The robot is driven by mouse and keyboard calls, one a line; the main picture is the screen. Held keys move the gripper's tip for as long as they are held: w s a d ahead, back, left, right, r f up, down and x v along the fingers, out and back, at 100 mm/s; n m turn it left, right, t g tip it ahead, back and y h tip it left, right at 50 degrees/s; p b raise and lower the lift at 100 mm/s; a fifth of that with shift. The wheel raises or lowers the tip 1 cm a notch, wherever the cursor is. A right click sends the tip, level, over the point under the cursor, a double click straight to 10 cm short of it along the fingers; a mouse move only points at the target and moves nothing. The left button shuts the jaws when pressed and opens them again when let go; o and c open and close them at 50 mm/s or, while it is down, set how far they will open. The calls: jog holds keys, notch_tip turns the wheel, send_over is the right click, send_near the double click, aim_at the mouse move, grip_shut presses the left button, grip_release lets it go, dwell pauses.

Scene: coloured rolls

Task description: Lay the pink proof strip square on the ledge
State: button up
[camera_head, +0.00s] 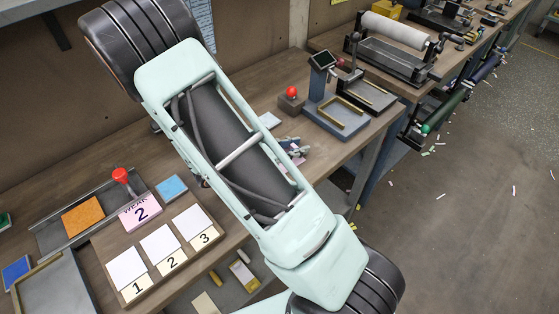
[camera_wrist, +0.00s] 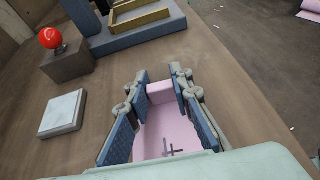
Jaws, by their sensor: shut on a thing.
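The pink proof strip (camera_wrist: 150,138) is between the two blue-padded fingers of my gripper (camera_wrist: 160,104) in the wrist view. It bears a dark cross mark, and its far end bends up. My gripper is shut on it. In the head view my gripper (camera_head: 292,146) is low over the bench, partly hidden by my arm, with a little pink showing. A long grey metal ledge or tray (camera_head: 65,231) lies at the left of the bench; I cannot tell if it is the ledge named. A pink "WEEK 2" card (camera_head: 140,212) stands by it.
Beyond my gripper are a white block (camera_wrist: 63,114), a red-knobbed block (camera_wrist: 68,63) and a blue-grey stand with a brass frame (camera_wrist: 140,22). A wooden board (camera_head: 205,250) carries numbered cards. An orange block (camera_head: 83,215) and a blue block (camera_head: 171,187) lie nearby.

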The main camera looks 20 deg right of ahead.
jog(key=shift+r, duration=0.1)
jog(key=shift+c, duration=0.5)
notch_tip(320, 180, up, 7)
jog(key=p, duration=0.5)
